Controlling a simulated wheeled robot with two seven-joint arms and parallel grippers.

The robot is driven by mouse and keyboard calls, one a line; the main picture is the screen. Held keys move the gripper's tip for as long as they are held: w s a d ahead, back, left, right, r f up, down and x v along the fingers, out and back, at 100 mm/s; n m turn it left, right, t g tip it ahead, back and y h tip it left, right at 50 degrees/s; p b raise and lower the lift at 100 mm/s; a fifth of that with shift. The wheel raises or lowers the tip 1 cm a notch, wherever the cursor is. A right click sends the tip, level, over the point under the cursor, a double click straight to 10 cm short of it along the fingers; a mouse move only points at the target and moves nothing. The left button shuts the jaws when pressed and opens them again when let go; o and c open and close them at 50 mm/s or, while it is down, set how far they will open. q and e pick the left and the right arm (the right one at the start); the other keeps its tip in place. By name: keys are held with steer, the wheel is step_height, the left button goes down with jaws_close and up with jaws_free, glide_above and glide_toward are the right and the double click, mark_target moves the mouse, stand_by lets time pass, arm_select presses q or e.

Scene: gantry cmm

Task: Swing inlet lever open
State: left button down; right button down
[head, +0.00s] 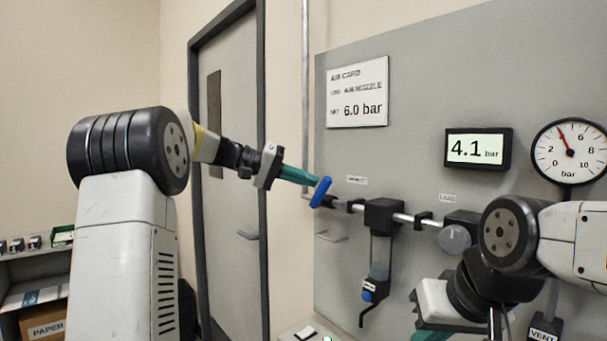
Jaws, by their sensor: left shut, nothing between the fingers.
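The blue inlet lever (321,192) sits at the left end of the horizontal air pipe (400,217) on the grey panel. It stands steeply tilted across the pipe, its top leaning right. My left gripper (316,181) has its teal fingers shut and empty, with the tips at the upper left side of the lever. I cannot tell whether they touch it. My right gripper (432,335) is low in front of the panel, its teal fingers cut off by the bottom edge, so its opening cannot be judged.
A filter bowl (380,258) hangs under the pipe, with a regulator knob (455,238) to its right. A display (478,148) reads 4.1 bar beside a round gauge (569,152). A card (357,93) says 6.0 bar. A grey door (228,110) stands behind my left arm.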

mark_target(322, 194)
arm_select(q)
steer(key=shift+s+d+m, duration=0.3)
stand_by(0.6)
steer(key=s+d+m+t+y, duration=0.1)
steer(key=s+d+f+m+y, duration=0.1)
steer(key=m+y, duration=0.1)
steer(key=shift+t, duration=0.4)
steer(key=shift+s+d+f+m+t+y, duration=0.3)
steer(key=shift+f+m+t+y, duration=0.1)
steer(key=shift+m+y, duration=0.15)
steer(key=shift+s+d+f+m+t+y, duration=0.25)
steer(key=shift+m+t+y, duration=0.2)
steer(key=shift+y, duration=0.1)
steer(key=shift+s+d+f, duration=0.1)
steer(key=shift+d+f, duration=0.05)
steer(key=shift+f, duration=0.3)
steer(key=shift+s, duration=0.1)
